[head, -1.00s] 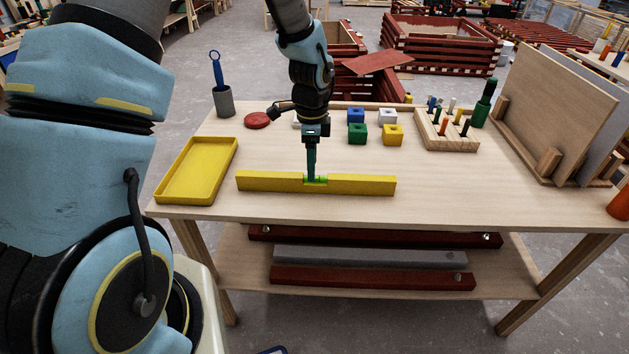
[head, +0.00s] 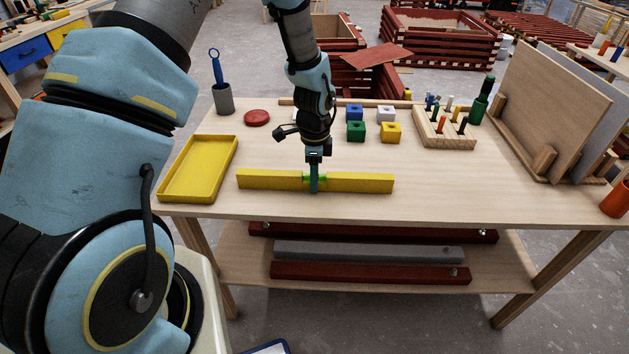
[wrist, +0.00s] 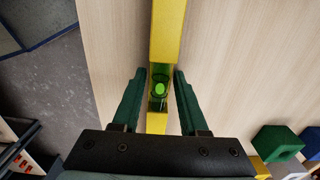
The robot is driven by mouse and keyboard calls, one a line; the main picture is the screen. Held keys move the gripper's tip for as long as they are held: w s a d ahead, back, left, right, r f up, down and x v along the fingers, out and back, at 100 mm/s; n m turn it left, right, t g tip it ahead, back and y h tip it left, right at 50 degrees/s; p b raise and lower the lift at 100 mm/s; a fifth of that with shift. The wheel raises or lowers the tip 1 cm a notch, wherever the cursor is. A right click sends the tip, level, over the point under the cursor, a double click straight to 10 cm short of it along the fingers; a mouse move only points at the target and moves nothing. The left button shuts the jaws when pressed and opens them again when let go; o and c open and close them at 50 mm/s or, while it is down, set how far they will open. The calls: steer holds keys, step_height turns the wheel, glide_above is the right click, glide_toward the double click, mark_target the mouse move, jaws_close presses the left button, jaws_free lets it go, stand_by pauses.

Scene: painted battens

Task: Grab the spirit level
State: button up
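The spirit level (head: 356,183) is a long yellow bar with a green vial in its middle, lying on the light wooden table near its front edge. My gripper (head: 314,187) points down at the level's middle, in front of the vial in the head view. In the wrist view, the level (wrist: 166,32) runs between the two dark green fingers of my gripper (wrist: 160,78). The fingers are apart, with a gap on each side of the bar. The green vial (wrist: 159,89) shows between them. I cannot tell whether the fingertips reach the tabletop.
A yellow tray (head: 198,169) lies left of the level. Behind are a red disc (head: 257,118), a grey cup (head: 223,99), several coloured blocks (head: 356,131) and a peg rack (head: 444,134). Upright panels (head: 548,110) stand at the right. Table right of the level is clear.

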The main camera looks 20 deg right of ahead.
jaws_close()
steer(key=shift+r, duration=0.1)
stand_by(0.5)
